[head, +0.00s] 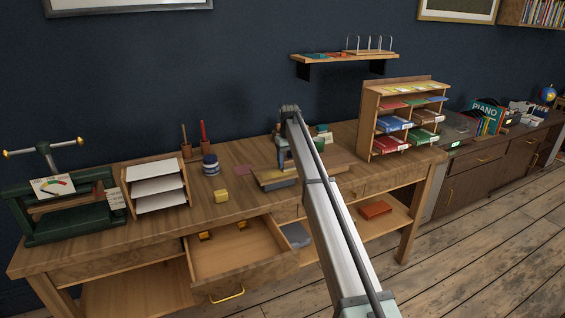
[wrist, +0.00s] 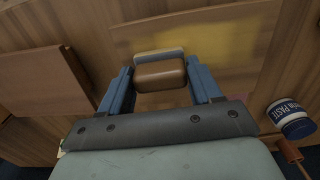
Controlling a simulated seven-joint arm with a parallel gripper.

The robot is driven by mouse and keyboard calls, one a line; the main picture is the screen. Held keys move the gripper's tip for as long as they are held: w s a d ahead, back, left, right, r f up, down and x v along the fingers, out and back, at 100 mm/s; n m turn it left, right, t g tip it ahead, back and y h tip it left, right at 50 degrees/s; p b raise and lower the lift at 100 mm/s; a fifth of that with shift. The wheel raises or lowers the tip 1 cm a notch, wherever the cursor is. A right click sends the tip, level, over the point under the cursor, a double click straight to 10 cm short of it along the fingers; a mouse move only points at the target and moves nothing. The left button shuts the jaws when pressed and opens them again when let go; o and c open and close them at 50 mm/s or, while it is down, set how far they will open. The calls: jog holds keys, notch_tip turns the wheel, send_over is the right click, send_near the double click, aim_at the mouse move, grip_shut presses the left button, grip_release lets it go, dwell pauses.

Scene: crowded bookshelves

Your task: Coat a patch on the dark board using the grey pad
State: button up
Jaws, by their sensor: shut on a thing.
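My gripper (wrist: 160,85) has its two blue fingers shut on the sides of the grey pad (wrist: 158,53), whose rounded brown back faces the wrist camera. In the wrist view the pad is over a wooden board with a yellow smear (wrist: 215,48); I cannot tell whether it touches. A darker red-brown board (wrist: 40,80) lies to the left, apart from the pad. In the head view my gripper (head: 283,155) is over the middle of the workbench, and my arm hides much of it and the pad. A blue and white paste jar (wrist: 293,118) stands at right in the wrist view.
An open drawer (head: 240,255) juts out from the bench front. A paper rack (head: 158,187) and a green press (head: 65,215) stand left, and a wooden sorter (head: 370,120) stands right.

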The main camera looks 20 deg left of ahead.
jog(key=shift+w+d, duration=1.15)
jog(key=shift+w+a, duration=0.6)
jog(key=shift+a, duration=0.05)
jog(key=shift+s+a, duration=0.75)
jog(key=shift+s, duration=0.25)
jog(key=shift+s+a, duration=4.5)
jog(key=shift+w+a, duration=0.55)
jog(key=shift+a, duration=0.05)
jog(key=shift+w+d, duration=5.3)
jog(key=shift+d, duration=0.1)
jog(key=shift+d+r, duration=0.1)
jog(key=shift+r, duration=0.05)
notch_tip(320, 180, up, 8)
